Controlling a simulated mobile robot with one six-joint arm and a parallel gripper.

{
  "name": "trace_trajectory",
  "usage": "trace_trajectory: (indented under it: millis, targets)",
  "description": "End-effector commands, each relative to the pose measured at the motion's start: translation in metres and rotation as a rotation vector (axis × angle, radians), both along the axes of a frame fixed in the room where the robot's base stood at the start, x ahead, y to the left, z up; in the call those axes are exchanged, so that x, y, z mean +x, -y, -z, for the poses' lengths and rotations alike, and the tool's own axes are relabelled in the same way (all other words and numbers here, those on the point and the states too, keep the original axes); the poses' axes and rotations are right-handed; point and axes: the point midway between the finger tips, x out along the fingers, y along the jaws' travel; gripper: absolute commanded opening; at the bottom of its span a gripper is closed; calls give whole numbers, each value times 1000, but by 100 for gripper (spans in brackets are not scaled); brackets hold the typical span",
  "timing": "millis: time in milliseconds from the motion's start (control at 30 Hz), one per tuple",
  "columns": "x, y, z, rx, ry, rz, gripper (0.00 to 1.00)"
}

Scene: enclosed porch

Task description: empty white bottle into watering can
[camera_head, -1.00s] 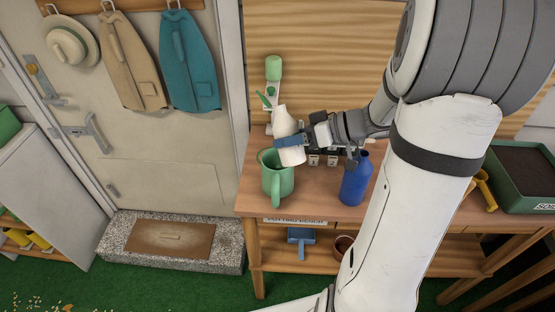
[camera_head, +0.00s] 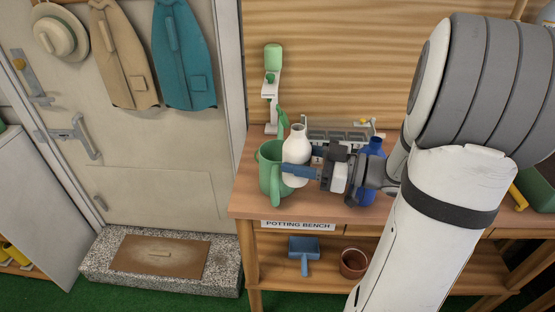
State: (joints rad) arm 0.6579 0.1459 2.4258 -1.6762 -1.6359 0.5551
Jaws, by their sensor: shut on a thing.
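The white bottle (camera_head: 297,146) is upright, its open neck facing up, just right of the green watering can (camera_head: 270,153). My gripper (camera_head: 297,171) is shut on the bottle's lower body, reaching in from the right. The bottle overlaps the can's right side in the view; I cannot tell if they touch, or whether the bottle's base rests on the bench. The can stands on the potting bench with its handle toward the front. The insides of both bottle and can are hidden.
A blue bottle (camera_head: 370,152) stands right behind my gripper, partly hidden by my arm. A tray (camera_head: 340,132) and a stand with a green top (camera_head: 272,88) are at the back. The bench (camera_head: 247,196) has a blue dustpan (camera_head: 304,252) and a brown pot (camera_head: 354,263) on its lower shelf.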

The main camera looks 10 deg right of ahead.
Motion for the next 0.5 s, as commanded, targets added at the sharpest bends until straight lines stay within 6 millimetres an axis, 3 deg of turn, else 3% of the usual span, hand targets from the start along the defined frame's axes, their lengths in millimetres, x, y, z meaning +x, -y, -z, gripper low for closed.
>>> trace_trajectory:
  millis: [300,500]
  targets:
    - [-1,0,-2,1,4,0,27]
    - [-1,0,-18,1,4,0,27]
